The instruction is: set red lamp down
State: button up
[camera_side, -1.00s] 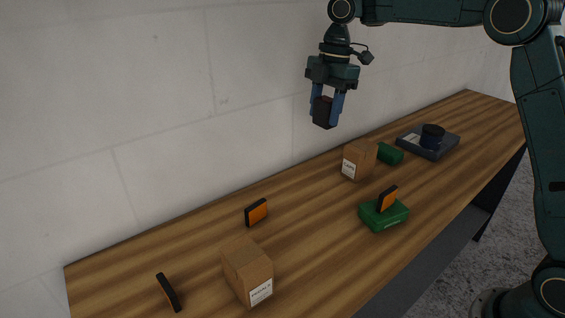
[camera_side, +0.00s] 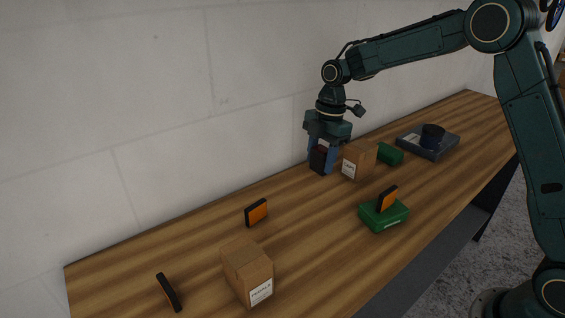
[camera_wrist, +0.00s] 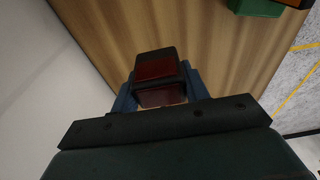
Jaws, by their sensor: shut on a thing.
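My gripper (camera_side: 322,163) is shut on the red lamp (camera_side: 318,160), a small dark block with a red face. In the side view the lamp is low, at or just above the wooden table, left of a cardboard box; I cannot tell whether it touches the wood. The wrist view shows the red lamp (camera_wrist: 158,68) between the blue fingers of my gripper (camera_wrist: 160,90), its dark red faces towards the camera.
A cardboard box (camera_side: 359,160) stands close on the right. Beyond are a green block (camera_side: 390,154) and a dark tray (camera_side: 447,149) with a dark round thing (camera_side: 432,136). An orange lamp (camera_side: 387,199) stands on a green box (camera_side: 384,217).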

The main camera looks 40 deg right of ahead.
aim_at(326, 147)
jog(key=shift+f, duration=1.65)
jog(key=shift+f, duration=2.1)
jog(key=shift+f, duration=0.2)
jog(key=o, duration=1)
jog(key=shift+r, duration=0.1)
jog(key=r, duration=0.4)
jog(key=d+r, duration=0.1)
jog(key=r, duration=0.7)
jog(key=shift+d, duration=0.4)
